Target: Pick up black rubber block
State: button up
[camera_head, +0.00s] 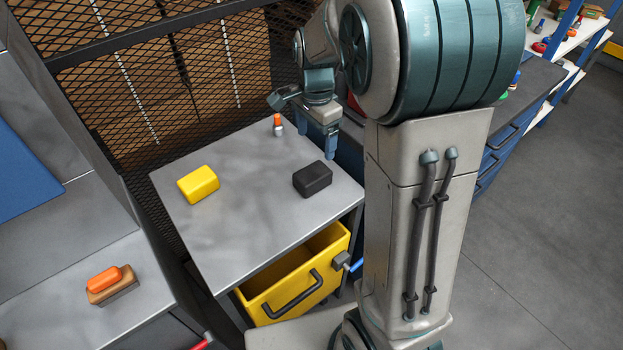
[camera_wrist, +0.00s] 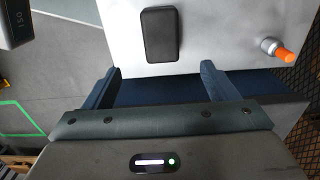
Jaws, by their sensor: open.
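The black rubber block (camera_head: 312,178) lies flat on the grey metal tabletop (camera_head: 240,215), near its right edge. In the wrist view the black block (camera_wrist: 160,34) shows beyond my fingertips, roughly in line with the gap between them. My gripper (camera_head: 331,148) is above the table's right rear edge, behind and a little right of the block in the head view. In the wrist view the two blue fingers of my gripper (camera_wrist: 160,70) are spread apart with nothing between them. The gripper does not touch the block.
A yellow block (camera_head: 198,184) lies on the tabletop's left. A small orange-topped cylinder (camera_head: 278,125) stands near the back. A yellow drawer (camera_head: 295,280) is open below the tabletop. Black mesh (camera_head: 160,60) rises behind. An orange-and-brown brush-like object (camera_head: 110,285) is on the left bench.

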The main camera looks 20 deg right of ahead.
aim_at(313, 173)
notch_tip(313, 173, down, 8)
jog(key=shift+a+f, duration=0.15)
jog(key=shift+f, duration=1.15)
jog(key=shift+a+f, duration=0.15)
jog(key=shift+f, duration=1.15)
jog(key=c, duration=1.3)
